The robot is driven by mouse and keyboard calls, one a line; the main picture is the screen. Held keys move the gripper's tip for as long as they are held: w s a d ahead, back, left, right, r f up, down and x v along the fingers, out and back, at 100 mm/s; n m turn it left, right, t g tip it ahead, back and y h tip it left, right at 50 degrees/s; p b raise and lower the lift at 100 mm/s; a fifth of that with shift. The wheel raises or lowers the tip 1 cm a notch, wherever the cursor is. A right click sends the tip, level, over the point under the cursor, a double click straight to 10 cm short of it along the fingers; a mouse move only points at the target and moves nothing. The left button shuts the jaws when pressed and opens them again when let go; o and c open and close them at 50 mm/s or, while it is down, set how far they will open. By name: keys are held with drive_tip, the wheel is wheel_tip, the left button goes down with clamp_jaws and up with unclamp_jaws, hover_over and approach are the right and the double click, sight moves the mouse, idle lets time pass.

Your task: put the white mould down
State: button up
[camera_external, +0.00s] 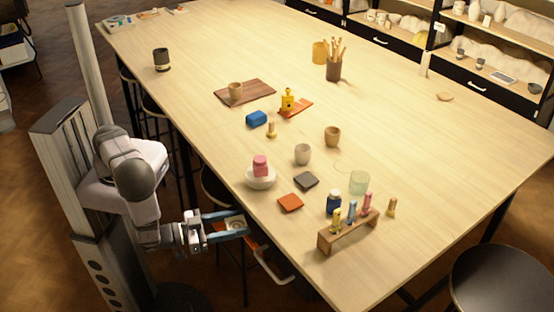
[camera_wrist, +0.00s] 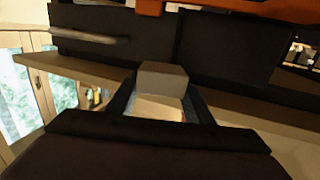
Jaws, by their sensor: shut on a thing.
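My gripper (camera_external: 229,223) is low at the table's left edge, out over the floor side rather than over the top. Its two blue fingers are shut on the white mould, which shows only as a small pale patch between them in the external view (camera_external: 235,223). In the wrist view the mould is a pale, blocky shape (camera_wrist: 163,77) held between the dark fingers (camera_wrist: 160,106). Its lower part is hidden by the gripper. The nearest part of the wooden table top (camera_external: 245,208) is just right of the fingertips.
The table's middle right is clear.

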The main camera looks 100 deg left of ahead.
drive_tip(key=d, duration=0.5)
drive_tip(key=shift+s, duration=0.15)
drive_tip(key=shift+f, duration=0.1)
